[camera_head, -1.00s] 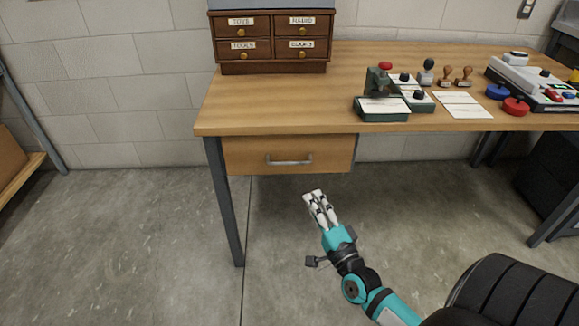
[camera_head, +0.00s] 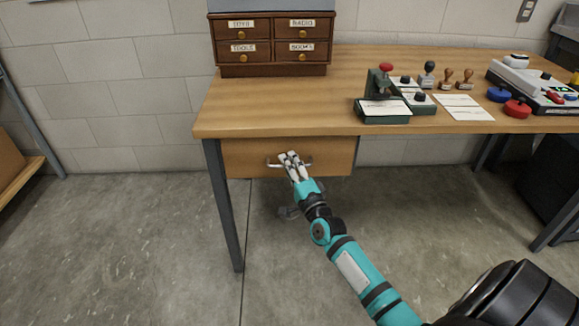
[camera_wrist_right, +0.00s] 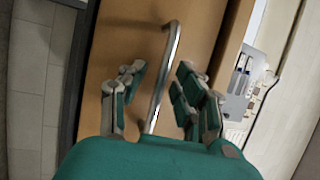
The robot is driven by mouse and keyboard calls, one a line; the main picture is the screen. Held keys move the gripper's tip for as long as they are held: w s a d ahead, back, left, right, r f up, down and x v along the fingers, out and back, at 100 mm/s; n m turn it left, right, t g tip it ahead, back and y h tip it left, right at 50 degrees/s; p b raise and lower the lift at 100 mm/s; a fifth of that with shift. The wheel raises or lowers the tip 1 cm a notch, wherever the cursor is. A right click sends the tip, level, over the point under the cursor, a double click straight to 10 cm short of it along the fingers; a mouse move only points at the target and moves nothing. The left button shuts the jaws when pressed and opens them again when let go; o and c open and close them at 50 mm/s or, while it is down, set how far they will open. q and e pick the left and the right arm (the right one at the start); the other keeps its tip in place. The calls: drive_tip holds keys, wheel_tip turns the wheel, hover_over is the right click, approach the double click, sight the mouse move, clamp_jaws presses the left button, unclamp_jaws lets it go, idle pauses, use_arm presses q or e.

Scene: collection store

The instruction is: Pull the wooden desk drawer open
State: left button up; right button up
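The wooden desk drawer (camera_head: 236,158) sits under the left part of the desktop, its front looking flush below the edge. Its silver bar handle (camera_head: 308,162) is partly hidden by my right gripper (camera_head: 291,158). In the right wrist view the handle (camera_wrist_right: 170,62) runs between the spread fingers of my right gripper (camera_wrist_right: 155,95), with gaps visible on both sides. The right gripper is open around the handle and not closed on it. My left gripper is not in view.
The wooden desk (camera_head: 300,112) has a metal leg (camera_head: 222,205) left of the drawer. A small labelled cabinet (camera_head: 271,42) and several stamps stand on top. The concrete floor (camera_head: 130,240) in front is clear.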

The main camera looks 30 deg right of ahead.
drive_tip(key=shift+c, duration=0.4)
clamp_jaws()
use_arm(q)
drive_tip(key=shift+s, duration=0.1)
use_arm(e)
drive_tip(key=shift+s+a, duration=0.1)
drive_tip(key=shift+s, duration=0.05)
